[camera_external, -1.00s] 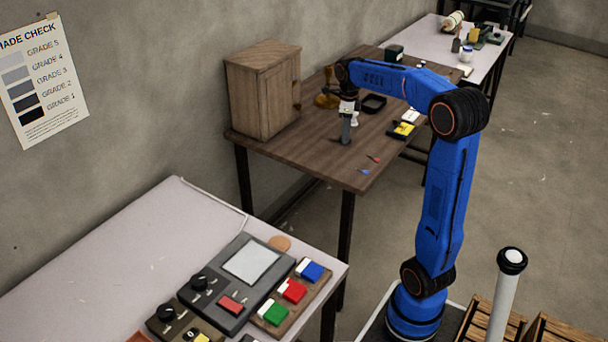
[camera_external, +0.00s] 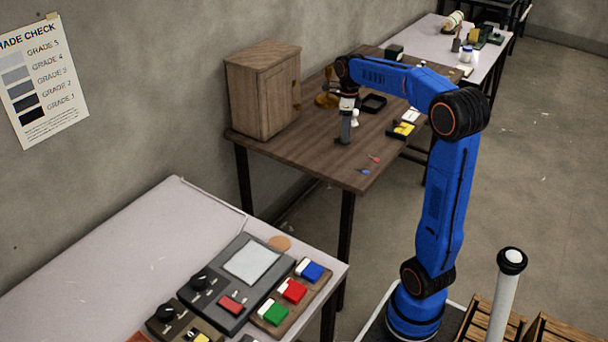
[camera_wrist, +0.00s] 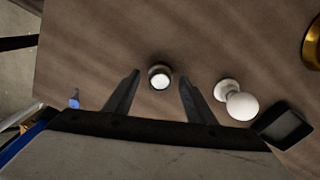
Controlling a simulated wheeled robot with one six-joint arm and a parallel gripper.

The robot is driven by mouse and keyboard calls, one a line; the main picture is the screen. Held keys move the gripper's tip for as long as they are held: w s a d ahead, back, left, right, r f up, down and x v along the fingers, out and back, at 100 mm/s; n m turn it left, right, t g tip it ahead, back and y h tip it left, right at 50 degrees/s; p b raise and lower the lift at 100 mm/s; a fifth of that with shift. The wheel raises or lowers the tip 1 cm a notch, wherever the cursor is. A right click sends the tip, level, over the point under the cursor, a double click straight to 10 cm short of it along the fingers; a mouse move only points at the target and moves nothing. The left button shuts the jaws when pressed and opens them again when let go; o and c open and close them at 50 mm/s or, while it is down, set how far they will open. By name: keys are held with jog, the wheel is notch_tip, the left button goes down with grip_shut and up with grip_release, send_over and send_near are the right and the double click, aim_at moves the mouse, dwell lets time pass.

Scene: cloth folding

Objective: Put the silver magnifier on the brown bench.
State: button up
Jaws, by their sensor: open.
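A small round object with a silver-grey rim and a bright pale top, which looks like the silver magnifier (camera_wrist: 159,78), stands on the brown bench (camera_wrist: 110,40) in the wrist view. My gripper (camera_wrist: 159,84) is open, with one dark finger on each side of it. Gaps show between the object and both fingers. In the external view my gripper (camera_external: 346,130) points down over the front left part of the brown bench (camera_external: 305,148). The magnifier cannot be made out clearly there.
A white knob-shaped piece (camera_wrist: 240,104) and a dark square tray (camera_wrist: 285,127) are right of the gripper. A wooden cabinet (camera_external: 262,90) stands at the bench's left. Small red (camera_external: 375,159) and blue (camera_external: 365,171) items lie near the front edge, with bare wood to their left.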

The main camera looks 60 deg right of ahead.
notch_tip(320, 180, up, 11)
jog(key=shift+f, duration=0.2)
dwell(0.6)
